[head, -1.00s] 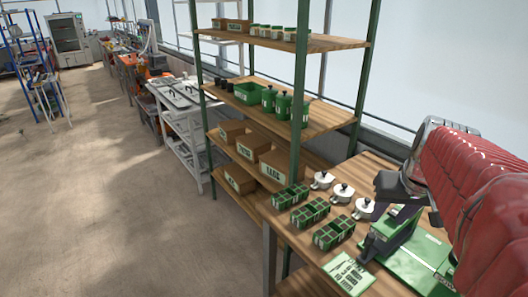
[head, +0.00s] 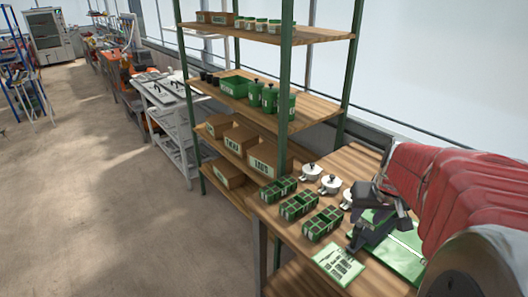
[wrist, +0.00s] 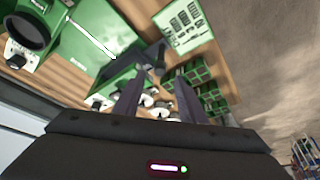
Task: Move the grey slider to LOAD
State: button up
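The green seeder (head: 398,250) stands on the wooden bench at the right, partly hidden behind my arm. The wrist view shows its green body (wrist: 98,32), with a dark round opening and a pale panel (wrist: 20,54) with small dark fittings at the far left. I cannot make out the grey slider or the LOAD mark for certain. My gripper (wrist: 158,76) is open, its two dark fingers apart with nothing between them. In the head view my gripper is above the seeder near its dark raised part, its fingertips not clear.
Several green cell trays (head: 299,206) and white lidded pots (head: 330,184) stand left of the seeder. A green-and-white card (head: 338,264) lies at the bench's front. A wooden shelf rack (head: 262,112) with boxes and cans rises behind. Floor (head: 90,210) is open at left.

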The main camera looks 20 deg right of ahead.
aim_at(360, 226)
jog(key=shift+x, duration=2.9)
grip_shut()
